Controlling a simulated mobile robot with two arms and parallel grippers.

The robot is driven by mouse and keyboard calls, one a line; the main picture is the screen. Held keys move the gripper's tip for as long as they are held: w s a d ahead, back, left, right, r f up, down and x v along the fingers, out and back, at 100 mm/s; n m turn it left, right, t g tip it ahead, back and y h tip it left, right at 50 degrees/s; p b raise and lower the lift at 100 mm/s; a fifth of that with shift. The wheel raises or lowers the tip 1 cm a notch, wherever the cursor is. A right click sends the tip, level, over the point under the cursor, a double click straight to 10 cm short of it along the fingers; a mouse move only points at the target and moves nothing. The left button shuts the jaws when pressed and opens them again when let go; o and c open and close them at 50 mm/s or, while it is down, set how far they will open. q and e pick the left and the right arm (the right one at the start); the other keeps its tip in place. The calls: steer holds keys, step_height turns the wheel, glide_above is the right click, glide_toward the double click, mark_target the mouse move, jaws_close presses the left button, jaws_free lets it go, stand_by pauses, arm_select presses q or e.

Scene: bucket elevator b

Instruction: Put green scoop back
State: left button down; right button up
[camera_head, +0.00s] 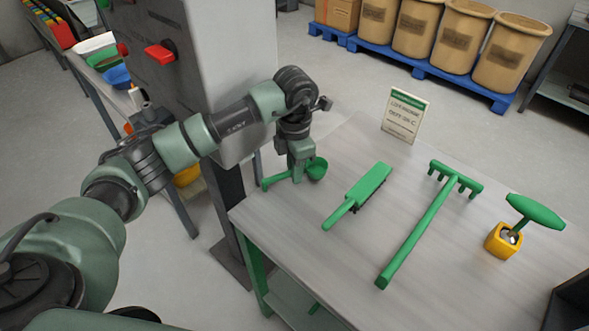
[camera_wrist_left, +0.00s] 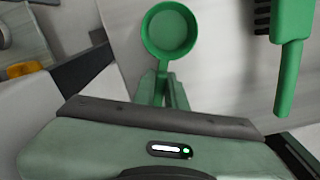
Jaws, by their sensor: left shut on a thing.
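The green scoop (camera_head: 318,168) is at the left end of the grey table (camera_head: 285,225), with its round cup to the right and its handle to the left in the head view. My left gripper (camera_head: 297,174) points down and is shut on the scoop. In the left wrist view the round cup (camera_wrist_left: 170,32) shows just beyond the fingers (camera_wrist_left: 162,90). The cup looks empty. I cannot tell whether the scoop touches the tabletop. My right gripper is not in view.
A green brush (camera_head: 362,192), a green rake (camera_head: 430,225) and a green-handled tool (camera_head: 535,211) in a yellow block (camera_head: 503,240) lie to the right. A sign (camera_head: 404,115) stands at the back. A grey machine housing (camera_head: 235,70) rises left of the table.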

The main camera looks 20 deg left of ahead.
arm_select(q)
steer(key=shift+f+b, duration=0.45)
steer(key=shift+f, duration=0.1)
steer(key=c, duration=1.4)
jaws_free()
steer(key=shift+o, duration=0.2)
step_height(320, 180, up, 8)
steer(key=shift+f+b, duration=0.1)
steer(key=shift+b, duration=0.45)
steer(key=shift+s, duration=0.1)
